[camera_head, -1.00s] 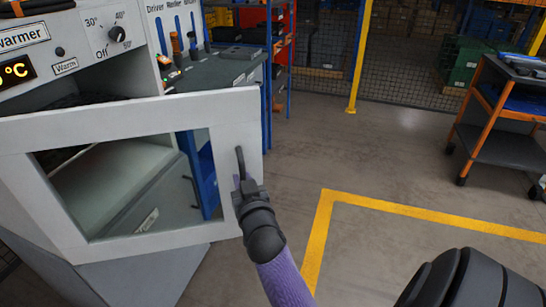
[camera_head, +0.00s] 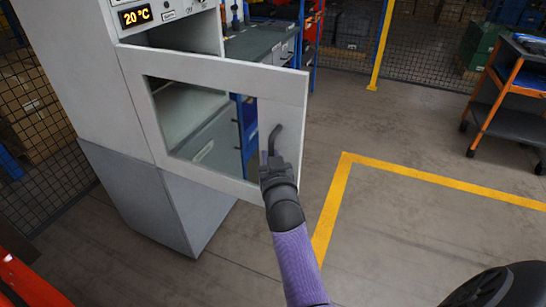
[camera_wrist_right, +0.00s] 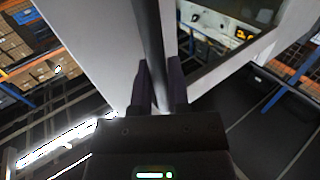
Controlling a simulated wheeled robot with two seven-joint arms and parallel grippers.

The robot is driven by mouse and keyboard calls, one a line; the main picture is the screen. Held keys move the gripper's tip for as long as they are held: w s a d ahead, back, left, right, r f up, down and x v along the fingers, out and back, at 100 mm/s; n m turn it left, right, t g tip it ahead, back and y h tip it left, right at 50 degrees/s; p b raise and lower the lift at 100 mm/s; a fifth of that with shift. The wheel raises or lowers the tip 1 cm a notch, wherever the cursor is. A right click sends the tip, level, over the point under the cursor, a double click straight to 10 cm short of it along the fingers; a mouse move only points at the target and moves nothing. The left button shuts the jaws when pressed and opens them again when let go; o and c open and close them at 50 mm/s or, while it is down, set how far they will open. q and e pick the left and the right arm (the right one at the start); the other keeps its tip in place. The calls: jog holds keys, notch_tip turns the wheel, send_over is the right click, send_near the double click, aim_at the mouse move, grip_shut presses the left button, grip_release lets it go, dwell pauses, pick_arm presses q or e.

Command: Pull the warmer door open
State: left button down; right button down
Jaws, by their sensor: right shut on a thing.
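The warmer (camera_head: 120,120) is a light grey cabinet at the left of the head view, with a lit 20 °C display. Its door (camera_head: 210,70) has a window and stands ajar, with the cabinet's interior visible behind it. A dark bar handle (camera_head: 275,134) is on the door's right side. My right gripper (camera_head: 269,162) is at the lower part of the handle. In the right wrist view the handle (camera_wrist_right: 151,45) runs between the two fingers (camera_wrist_right: 161,85), which are shut on it. My left gripper is not seen.
An orange-framed cart (camera_head: 500,95) stands at the right. A yellow post (camera_head: 381,45) and mesh fence are at the back. A workbench (camera_head: 262,42) stands behind the door. The floor (camera_head: 400,225) right of the door is clear, with a yellow line (camera_head: 440,180).

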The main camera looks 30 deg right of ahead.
jog(key=shift+s+a, duration=0.15)
jog(key=shift+a, duration=0.3)
jog(key=c, duration=0.6)
grip_release()
jog(key=shift+c, duration=0.2)
